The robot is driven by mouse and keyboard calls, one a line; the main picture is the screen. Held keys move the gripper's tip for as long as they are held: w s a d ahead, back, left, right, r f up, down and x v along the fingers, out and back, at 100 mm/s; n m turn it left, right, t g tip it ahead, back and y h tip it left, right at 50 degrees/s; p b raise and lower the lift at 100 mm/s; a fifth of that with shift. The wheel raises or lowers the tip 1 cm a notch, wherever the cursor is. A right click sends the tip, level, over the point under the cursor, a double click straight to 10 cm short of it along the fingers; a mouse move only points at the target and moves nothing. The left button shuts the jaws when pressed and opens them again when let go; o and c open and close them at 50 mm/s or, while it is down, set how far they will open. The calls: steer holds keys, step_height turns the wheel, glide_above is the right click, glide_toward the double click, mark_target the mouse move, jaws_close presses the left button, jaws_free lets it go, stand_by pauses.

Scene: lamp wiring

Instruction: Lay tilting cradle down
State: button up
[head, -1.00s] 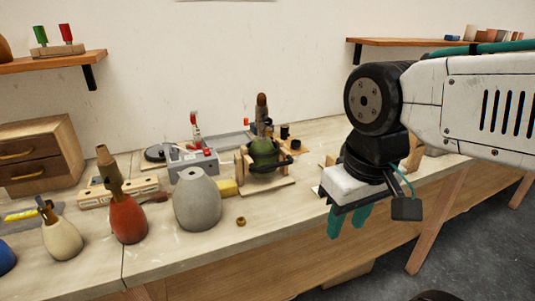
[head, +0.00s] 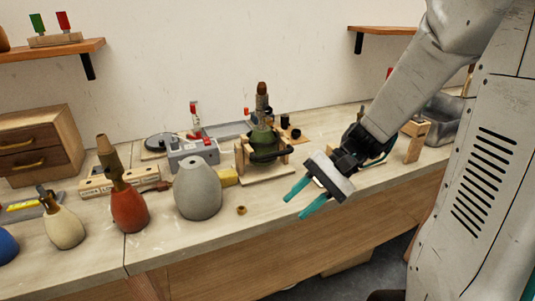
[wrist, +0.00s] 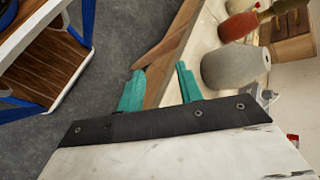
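The tilting cradle (head: 243,160) is a pale wooden frame on a flat base, in the middle of the bench in the head view. It holds a green rounded lamp body (head: 262,137) with a black bar across its front. A grey neck with a brown top (head: 262,98) stands upright above the body. My gripper (head: 295,207) is in front of and to the right of the cradle, apart from it, near the bench's front edge. Its teal fingers are spread and empty; they also show in the wrist view (wrist: 160,70). The cradle is not clearly visible in the wrist view.
A grey lamp body (head: 198,190), a red one (head: 129,208) and a cream one (head: 63,228) stand left of the cradle. A small brass ring (head: 241,210) lies in front. A grey box (head: 193,157) stands behind. A grey bin (head: 440,120) is at right.

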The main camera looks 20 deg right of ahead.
steer(key=w+d+f+m+t+y, duration=0.2)
steer(key=w+d+m+t, duration=0.35)
steer(key=w, duration=0.55)
steer(key=n+t, duration=0.2)
steer(key=t, duration=0.4)
glide_toward(277, 155)
steer(key=x, duration=0.4)
steer(key=shift+h, duration=0.3)
steer(key=x, duration=0.7)
steer(key=shift+a, duration=0.15)
jaws_close()
